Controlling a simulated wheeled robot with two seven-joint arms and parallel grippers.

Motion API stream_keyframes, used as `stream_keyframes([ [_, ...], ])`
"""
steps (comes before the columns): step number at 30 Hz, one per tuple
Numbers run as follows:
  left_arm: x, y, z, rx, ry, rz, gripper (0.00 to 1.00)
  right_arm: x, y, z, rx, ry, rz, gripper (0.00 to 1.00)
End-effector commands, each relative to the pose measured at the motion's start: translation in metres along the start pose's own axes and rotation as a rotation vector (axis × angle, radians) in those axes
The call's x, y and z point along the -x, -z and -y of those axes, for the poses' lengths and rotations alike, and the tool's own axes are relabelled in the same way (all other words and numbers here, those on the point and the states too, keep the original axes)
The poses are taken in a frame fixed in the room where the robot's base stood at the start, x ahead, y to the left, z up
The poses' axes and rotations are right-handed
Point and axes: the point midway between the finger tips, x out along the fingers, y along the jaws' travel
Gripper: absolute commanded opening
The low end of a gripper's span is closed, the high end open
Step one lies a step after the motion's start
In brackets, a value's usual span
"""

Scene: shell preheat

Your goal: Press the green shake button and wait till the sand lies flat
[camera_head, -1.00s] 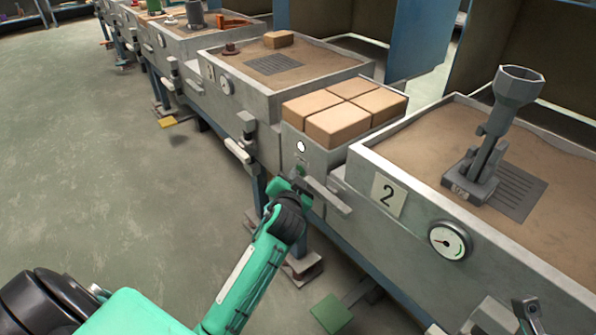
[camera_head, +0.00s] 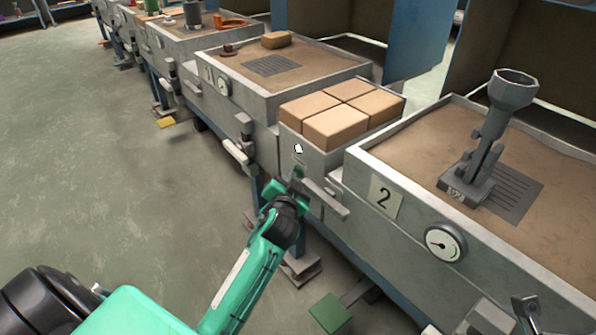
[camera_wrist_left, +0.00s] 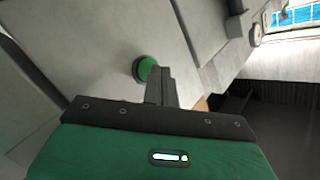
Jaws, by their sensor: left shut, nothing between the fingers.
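The green shake button (camera_wrist_left: 146,69) is a round knob on a grey panel in the left wrist view. In the head view my left gripper (camera_head: 294,181) mostly covers it at the bench front. My left gripper's fingers (camera_wrist_left: 160,80) are shut and empty, their tips right beside the button. I cannot tell if they touch it. The sand (camera_head: 420,140) fills the box marked 2 at the right and looks mostly smooth, with slight unevenness. My right gripper is not in view.
Tan blocks (camera_head: 335,125) sit in a grey bin above the panel, near a small white light (camera_head: 298,148). A dial gauge (camera_head: 445,243) is on the box front. A bar handle (camera_head: 325,199) juts out beside my gripper. A green pedal (camera_head: 329,313) lies below. The left floor is open.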

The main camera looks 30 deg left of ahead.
Motion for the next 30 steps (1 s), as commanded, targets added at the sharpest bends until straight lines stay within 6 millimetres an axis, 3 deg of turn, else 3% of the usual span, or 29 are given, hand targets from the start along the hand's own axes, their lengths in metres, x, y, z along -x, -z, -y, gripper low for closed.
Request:
stream_keyframes([
  [8,0.003,-0.004,0.002,-0.003,-0.001,0.005,0.00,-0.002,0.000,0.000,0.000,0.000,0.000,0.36],
  [21,0.032,-0.025,0.023,-0.003,-0.001,0.007,0.00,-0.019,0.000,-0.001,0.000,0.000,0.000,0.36],
  [30,0.035,-0.029,0.025,-0.003,0.000,0.006,0.00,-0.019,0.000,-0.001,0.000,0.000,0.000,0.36],
])
